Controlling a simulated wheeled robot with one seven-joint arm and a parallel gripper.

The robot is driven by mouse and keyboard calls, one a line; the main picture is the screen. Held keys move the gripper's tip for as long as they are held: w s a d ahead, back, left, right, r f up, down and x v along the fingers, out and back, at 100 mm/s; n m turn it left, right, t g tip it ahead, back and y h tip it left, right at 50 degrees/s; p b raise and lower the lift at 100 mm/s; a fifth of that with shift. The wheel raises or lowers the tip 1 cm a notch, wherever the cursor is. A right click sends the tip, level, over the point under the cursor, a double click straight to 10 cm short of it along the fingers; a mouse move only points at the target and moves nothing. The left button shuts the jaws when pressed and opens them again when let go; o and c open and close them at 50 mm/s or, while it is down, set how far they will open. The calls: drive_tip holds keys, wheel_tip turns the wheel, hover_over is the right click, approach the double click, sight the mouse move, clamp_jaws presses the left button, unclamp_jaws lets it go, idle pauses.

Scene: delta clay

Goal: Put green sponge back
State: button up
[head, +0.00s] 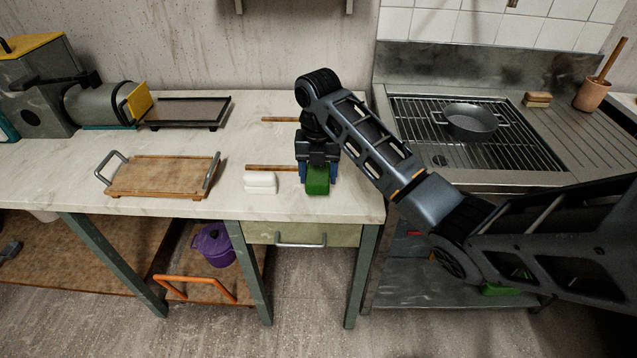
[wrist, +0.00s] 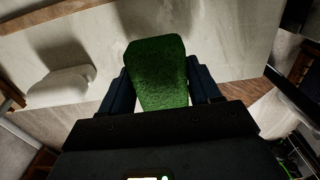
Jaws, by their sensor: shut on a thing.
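The green sponge (head: 317,181) is near the front edge of the marble-topped counter in the head view. My gripper (head: 318,170) points down over it and is shut on it. In the wrist view the sponge (wrist: 158,73) sits between the two dark blue fingers of my gripper (wrist: 160,88), one on each side. I cannot tell whether the sponge touches the counter or hangs just above it. A white block (head: 261,182), perhaps another sponge, lies just left of it and also shows in the wrist view (wrist: 60,86).
A wooden tray with metal handles (head: 155,176) stands left on the counter (head: 240,120). Wooden sticks lie beside and behind my gripper. A grill with a pan (head: 470,121), a brush block (head: 537,99) and a pot (head: 591,95) are right. A purple pot (head: 214,245) is below.

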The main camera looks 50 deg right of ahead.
sight(318, 171)
drive_tip(key=shift+f, duration=1.65)
drive_tip(key=shift+f, duration=0.1)
drive_tip(key=o, duration=1)
wheel_tip(318, 171, up, 12)
drive_tip(key=p, duration=0.3)
drive_tip(key=shift+p, duration=0.35)
